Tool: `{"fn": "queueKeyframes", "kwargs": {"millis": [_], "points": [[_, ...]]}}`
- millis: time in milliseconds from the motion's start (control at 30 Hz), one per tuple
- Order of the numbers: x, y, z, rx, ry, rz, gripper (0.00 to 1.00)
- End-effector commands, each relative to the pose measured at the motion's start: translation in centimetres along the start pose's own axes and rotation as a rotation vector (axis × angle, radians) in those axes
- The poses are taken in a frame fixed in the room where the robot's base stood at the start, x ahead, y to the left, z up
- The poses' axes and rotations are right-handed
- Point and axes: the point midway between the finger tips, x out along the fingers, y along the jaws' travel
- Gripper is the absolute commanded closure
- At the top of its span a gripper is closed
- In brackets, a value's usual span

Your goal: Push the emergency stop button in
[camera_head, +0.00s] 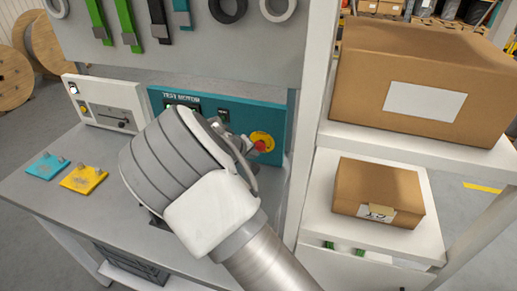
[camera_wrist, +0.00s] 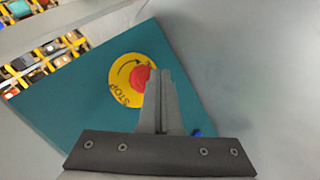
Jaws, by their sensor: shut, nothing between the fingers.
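The emergency stop button (camera_head: 260,145) is a red knob on a yellow disc at the right end of a teal test panel (camera_head: 274,114). In the wrist view the red button (camera_wrist: 141,77) sits on the yellow disc marked STOP (camera_wrist: 121,88), partly hidden behind my fingers. My gripper (camera_wrist: 161,78) is shut and empty, its fingertips overlapping the button's right edge in the picture. In the head view my gripper (camera_head: 246,146) is just left of the button, partly hidden by my wrist. I cannot tell whether the fingertips touch the button.
A white box with a slider (camera_head: 105,103) stands left of the panel. Teal (camera_head: 47,165) and yellow (camera_head: 84,179) plates lie on the bench (camera_head: 105,212). A white shelf post (camera_head: 312,120) and cardboard boxes (camera_head: 378,191) are at the right. My arm covers the bench's middle.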

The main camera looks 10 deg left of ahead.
Motion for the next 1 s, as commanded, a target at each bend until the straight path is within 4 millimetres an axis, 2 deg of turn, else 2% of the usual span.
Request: {"fn": "queueKeyframes", "kwargs": {"millis": [1000], "points": [[0.65, 0.47, -0.47, 0.000, 0.000, 0.000, 1.00]]}}
